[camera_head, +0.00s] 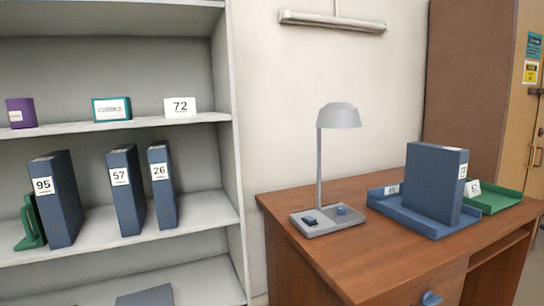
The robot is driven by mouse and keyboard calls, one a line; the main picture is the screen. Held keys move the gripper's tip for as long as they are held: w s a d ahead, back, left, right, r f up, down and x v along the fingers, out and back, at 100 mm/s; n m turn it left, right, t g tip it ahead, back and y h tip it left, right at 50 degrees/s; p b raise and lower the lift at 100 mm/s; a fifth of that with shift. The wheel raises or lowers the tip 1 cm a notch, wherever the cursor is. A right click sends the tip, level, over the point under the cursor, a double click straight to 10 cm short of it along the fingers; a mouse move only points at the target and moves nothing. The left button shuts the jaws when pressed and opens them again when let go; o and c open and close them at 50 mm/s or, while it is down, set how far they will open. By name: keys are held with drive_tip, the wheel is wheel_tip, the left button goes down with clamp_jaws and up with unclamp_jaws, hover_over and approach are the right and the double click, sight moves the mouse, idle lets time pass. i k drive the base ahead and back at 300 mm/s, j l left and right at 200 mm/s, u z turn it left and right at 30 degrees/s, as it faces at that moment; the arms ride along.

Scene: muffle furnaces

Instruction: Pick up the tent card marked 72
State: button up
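The white tent card marked 72 (180,107) stands on a middle shelf (205,119) of the white shelf unit, toward its right side. Its number faces the camera. A teal-framed card or box (111,109) stands to its left, apart from it. My gripper does not show in the camera view.
A purple container (20,113) is on the same shelf at far left. Binders marked 95 (56,198), 57 (126,190) and 26 (162,186) stand one shelf lower. At right, a brown desk (340,255) holds a grey lamp (338,116) and trays (420,224).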

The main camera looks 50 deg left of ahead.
sight(179, 107)
drive_tip(key=u, duration=2)
